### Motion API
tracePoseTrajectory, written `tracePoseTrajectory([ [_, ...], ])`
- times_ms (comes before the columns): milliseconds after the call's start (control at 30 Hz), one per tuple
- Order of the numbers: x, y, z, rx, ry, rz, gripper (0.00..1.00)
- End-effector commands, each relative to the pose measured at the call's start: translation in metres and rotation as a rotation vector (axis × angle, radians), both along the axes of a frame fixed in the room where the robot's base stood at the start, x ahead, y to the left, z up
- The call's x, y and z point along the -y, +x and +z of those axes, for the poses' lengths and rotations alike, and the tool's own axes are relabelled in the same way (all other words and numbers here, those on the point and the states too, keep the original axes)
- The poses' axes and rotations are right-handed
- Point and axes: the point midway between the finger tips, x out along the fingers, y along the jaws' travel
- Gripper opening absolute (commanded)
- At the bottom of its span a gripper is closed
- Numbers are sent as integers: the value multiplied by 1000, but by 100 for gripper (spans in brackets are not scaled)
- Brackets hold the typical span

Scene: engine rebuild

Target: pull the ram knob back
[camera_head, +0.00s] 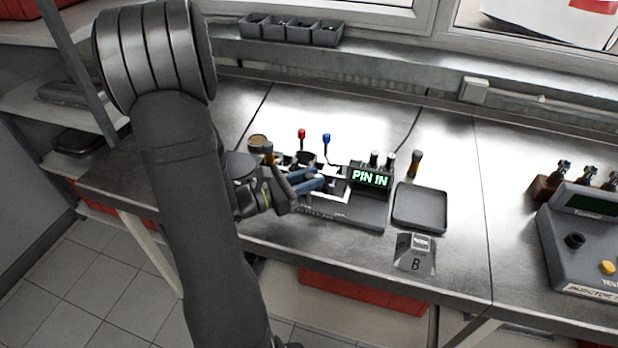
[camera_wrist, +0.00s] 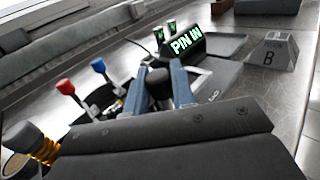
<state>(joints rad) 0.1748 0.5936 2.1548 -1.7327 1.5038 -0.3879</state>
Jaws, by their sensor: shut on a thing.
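The ram knob (camera_wrist: 158,88) appears as a black rounded knob in the wrist view, between the two blue fingers of my gripper (camera_wrist: 157,82). My gripper is shut on it. In the head view my gripper (camera_head: 318,180) reaches in from the left, low over the fixture (camera_head: 360,210), and its fingers hide the knob. The fixture's display (camera_head: 370,178) reads "PIN IN" in green; it also shows in the wrist view (camera_wrist: 186,43).
A red-topped lever (camera_head: 301,134) and a blue-topped lever (camera_head: 326,139) stand behind my fingers. An empty dark tray (camera_head: 420,206) and a block marked B (camera_head: 415,256) lie to the right. A grey console (camera_head: 585,245) stands farther right.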

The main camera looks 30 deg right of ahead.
Motion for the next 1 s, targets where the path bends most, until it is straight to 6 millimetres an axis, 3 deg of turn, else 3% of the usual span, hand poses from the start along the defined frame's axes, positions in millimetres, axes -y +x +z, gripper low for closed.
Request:
tracePoseTrajectory([
  [533, 55, -54, 1, 1, -3, -4, 0],
  [1000, 63, -63, 1, 2, -3, -5, 0],
])
